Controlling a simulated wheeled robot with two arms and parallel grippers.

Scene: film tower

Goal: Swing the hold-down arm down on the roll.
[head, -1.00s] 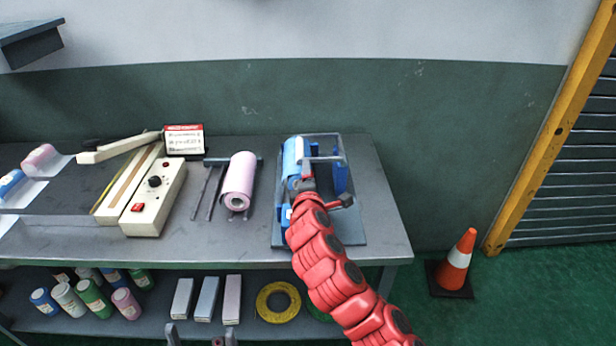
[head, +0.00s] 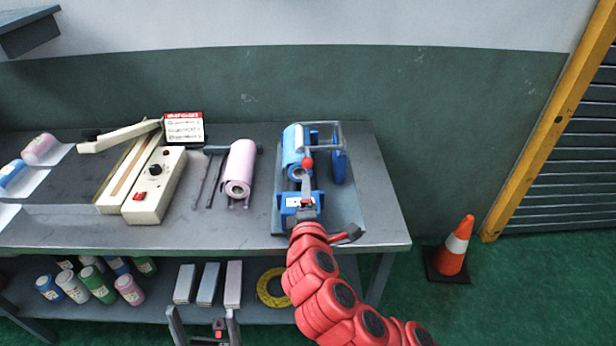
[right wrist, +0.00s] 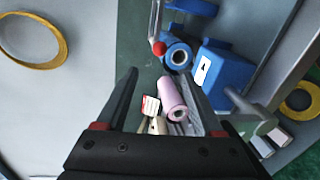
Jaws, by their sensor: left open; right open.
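The blue film roll (head: 291,150) lies in a stand on a grey plate (head: 348,212) at the bench's right end. Its open end (right wrist: 178,56) faces my right wrist camera. The hold-down arm is a grey bar frame (head: 343,136) with a red knob (head: 308,163); the knob (right wrist: 159,48) shows beside the roll's end. I cannot tell whether the arm touches the roll. My right gripper (right wrist: 163,80) is open and empty, in front of the stand, partly hidden by my red arm in the head view. My left gripper (head: 205,328) is open and empty, low at the bottom edge.
A blue block with a white label (head: 299,203) stands at the plate's front. Left of it are a pink roll (head: 238,170) on a rack and a cream sealer (head: 155,188). A lower shelf holds bottles and a yellow ring (head: 266,288). A cone (head: 455,250) stands on the right.

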